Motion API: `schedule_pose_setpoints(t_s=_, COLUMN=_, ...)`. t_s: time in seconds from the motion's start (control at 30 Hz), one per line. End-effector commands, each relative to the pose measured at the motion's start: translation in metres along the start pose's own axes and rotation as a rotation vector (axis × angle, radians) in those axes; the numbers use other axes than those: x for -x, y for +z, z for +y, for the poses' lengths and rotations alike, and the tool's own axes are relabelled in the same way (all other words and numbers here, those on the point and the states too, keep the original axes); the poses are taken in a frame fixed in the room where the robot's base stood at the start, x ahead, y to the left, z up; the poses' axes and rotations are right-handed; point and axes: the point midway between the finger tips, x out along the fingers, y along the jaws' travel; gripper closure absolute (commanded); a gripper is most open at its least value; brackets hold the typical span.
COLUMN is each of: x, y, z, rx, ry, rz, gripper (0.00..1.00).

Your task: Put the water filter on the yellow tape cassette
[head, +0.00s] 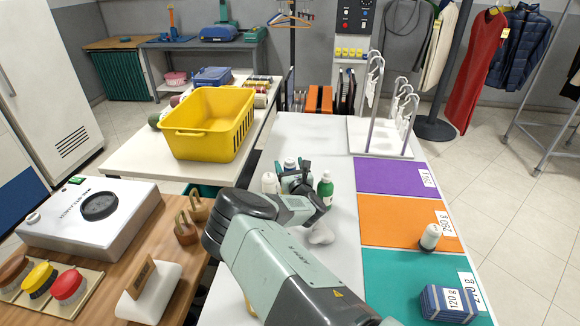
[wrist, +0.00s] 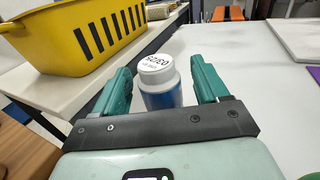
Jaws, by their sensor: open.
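I cannot make out a water filter or a yellow tape cassette in either view. My gripper (head: 296,182) is open over the white table in the head view. In the wrist view its two green fingers (wrist: 160,72) stand on either side of a bottle (wrist: 160,88) with a white printed cap and a blue label. Gaps show beside the bottle, and its lower part is hidden by my gripper. A green bottle with a white cap (head: 325,189) stands just right of my gripper in the head view.
A yellow basket (head: 208,146) stands on the table at left. Purple (head: 390,176), orange (head: 385,220) and teal mats (head: 388,275) line the right side. A rack (head: 372,138) is at the back.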

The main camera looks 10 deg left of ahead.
Motion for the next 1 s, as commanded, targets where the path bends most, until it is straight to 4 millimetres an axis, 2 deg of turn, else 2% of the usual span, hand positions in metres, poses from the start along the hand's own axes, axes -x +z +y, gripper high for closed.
schedule_pose_setpoints(t_s=0.27, x=0.005, y=0.003, z=0.000, rx=0.000, ry=-0.001, rz=0.000, gripper=0.27)
schedule_pose_setpoints(t_s=0.37, x=0.019, y=0.003, z=0.000, rx=0.000, ry=-0.001, rz=0.001, gripper=0.27)
schedule_pose_setpoints(t_s=0.7, x=0.089, y=0.003, z=0.000, rx=0.001, ry=-0.002, rz=0.002, gripper=0.27)
schedule_pose_setpoints(t_s=0.83, x=0.108, y=0.003, z=0.000, rx=-0.001, ry=-0.002, rz=0.001, gripper=0.27)
schedule_pose_setpoints(t_s=1.0, x=0.119, y=0.003, z=0.000, rx=0.000, ry=-0.001, rz=0.000, gripper=0.27)
